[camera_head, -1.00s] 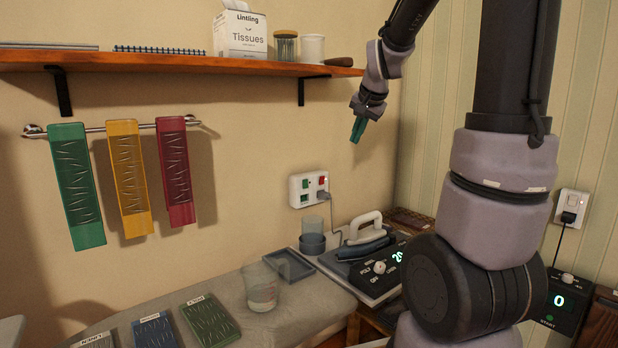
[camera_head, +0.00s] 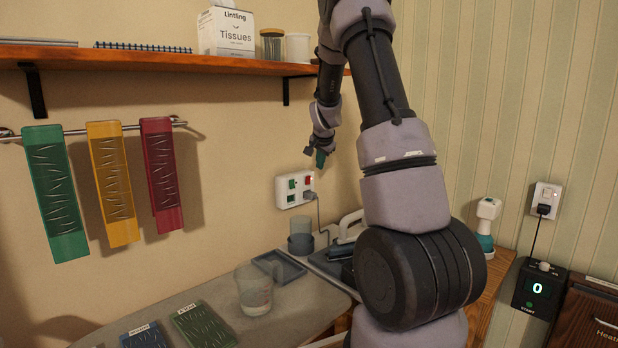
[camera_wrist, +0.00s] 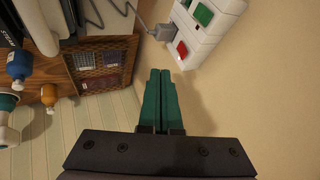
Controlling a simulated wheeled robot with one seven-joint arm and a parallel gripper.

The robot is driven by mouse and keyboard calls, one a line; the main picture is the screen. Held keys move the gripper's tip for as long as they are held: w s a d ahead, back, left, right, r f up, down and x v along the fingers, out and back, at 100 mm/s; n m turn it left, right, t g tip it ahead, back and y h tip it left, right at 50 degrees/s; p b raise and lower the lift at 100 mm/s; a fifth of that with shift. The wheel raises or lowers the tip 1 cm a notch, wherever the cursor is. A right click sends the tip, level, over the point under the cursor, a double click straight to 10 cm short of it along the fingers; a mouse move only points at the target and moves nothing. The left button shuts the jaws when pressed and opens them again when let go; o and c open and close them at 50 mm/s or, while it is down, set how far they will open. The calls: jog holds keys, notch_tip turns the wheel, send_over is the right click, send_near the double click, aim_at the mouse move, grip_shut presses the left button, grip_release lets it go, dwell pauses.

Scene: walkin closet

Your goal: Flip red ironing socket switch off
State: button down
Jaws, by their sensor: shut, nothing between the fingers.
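The white socket plate (camera_head: 294,190) is on the beige wall above the ironing table. Its red switch (camera_head: 308,180) is at the upper right, beside a green switch (camera_head: 291,184). A grey plug with a cord sits below the red switch. My gripper (camera_head: 320,160) has green fingers and is shut and empty, just above and right of the red switch. In the wrist view the fingertips of my gripper (camera_wrist: 161,72) point toward the socket plate (camera_wrist: 215,30). The red switch (camera_wrist: 182,50) lies just ahead and right of the tips. I cannot tell whether they touch.
A wooden shelf (camera_head: 150,60) runs along the wall above. The iron (camera_head: 348,228) and a grey cup (camera_head: 301,243) stand below the socket. A clear jug (camera_head: 255,290) is on the table. The striped wall (camera_head: 480,100) is close on the right.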

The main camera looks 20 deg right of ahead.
send_near(309, 182)
jog(key=shift+d+x, duration=0.15)
jog(key=shift+x, duration=1.15)
jog(key=shift+d+x, duration=0.1)
jog(key=shift+x, duration=1.15)
jog(key=shift+s, duration=0.15)
jog(key=shift+w+a, duration=0.2)
jog(key=shift+w, duration=0.15)
jog(key=shift+s+d, duration=0.1)
jog(key=shift+d, duration=0.05)
jog(key=shift+r, duration=0.1)
